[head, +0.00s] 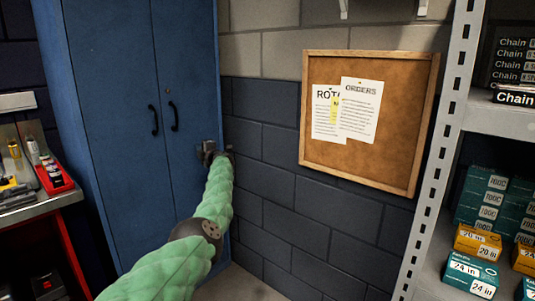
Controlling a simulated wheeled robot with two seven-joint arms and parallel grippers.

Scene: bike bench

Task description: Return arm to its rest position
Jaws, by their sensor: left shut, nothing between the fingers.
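My left arm, in a pale green sleeve with a dark joint, comes in from the bottom left and reaches up and away. My left gripper (209,148) is at its far end, small and dark. It is shut and empty, and shows in front of the right edge of a blue cabinet (110,200), near the wall corner. I cannot tell the gap between the gripper and the cabinet. My right arm and gripper are not in view.
A corkboard (285,135) with papers (360,108) hangs on the brick wall. A metal shelf post (437,170) stands at right, beside boxes (470,272). At left, a workbench holds a red tray (55,180). Open space lies below the corkboard.

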